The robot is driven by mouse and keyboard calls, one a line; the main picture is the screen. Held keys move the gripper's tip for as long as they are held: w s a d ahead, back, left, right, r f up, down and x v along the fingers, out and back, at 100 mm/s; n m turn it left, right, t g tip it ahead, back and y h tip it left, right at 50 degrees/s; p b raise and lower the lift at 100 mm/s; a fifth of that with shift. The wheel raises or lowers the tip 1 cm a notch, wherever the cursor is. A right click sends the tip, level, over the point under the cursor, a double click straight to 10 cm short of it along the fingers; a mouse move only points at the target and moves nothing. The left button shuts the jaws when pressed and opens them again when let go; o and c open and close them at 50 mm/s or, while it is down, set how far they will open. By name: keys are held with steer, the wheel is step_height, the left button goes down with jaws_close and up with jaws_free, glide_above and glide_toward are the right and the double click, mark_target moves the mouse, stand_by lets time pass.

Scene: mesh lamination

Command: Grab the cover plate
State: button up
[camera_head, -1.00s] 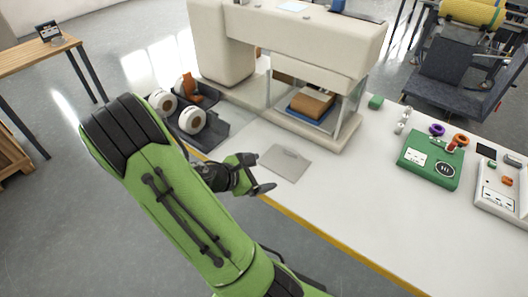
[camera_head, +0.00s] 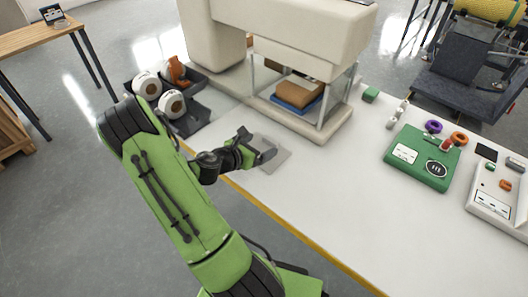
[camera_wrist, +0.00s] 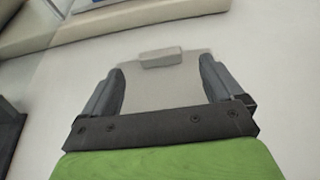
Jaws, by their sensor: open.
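The cover plate (camera_head: 276,158) is a thin, light grey square lying flat on the white worktop in front of the press machine. It has a small raised block on top, which shows in the wrist view, where the plate (camera_wrist: 180,88) lies between and beyond the fingers. My gripper (camera_head: 262,146) is over the left part of the plate in the head view and hides some of it. In the wrist view my gripper (camera_wrist: 162,85) is open, with one finger on each side and the raised block just ahead of the fingertips. I cannot tell whether the fingers touch the plate.
The beige press machine (camera_head: 290,35) stands behind the plate, with a brown block (camera_head: 300,92) on a blue tray (camera_head: 294,106) inside. Dark bins with white rolls (camera_head: 172,104) are at left. A green control box (camera_head: 420,158) is at right. The worktop between is clear.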

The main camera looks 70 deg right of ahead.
mark_target(269, 141)
steer(key=b+x, duration=0.1)
steer(key=x, duration=0.4)
steer(key=shift+d, duration=0.1)
steer(key=shift+r, duration=0.1)
steer(key=c, duration=1.3)
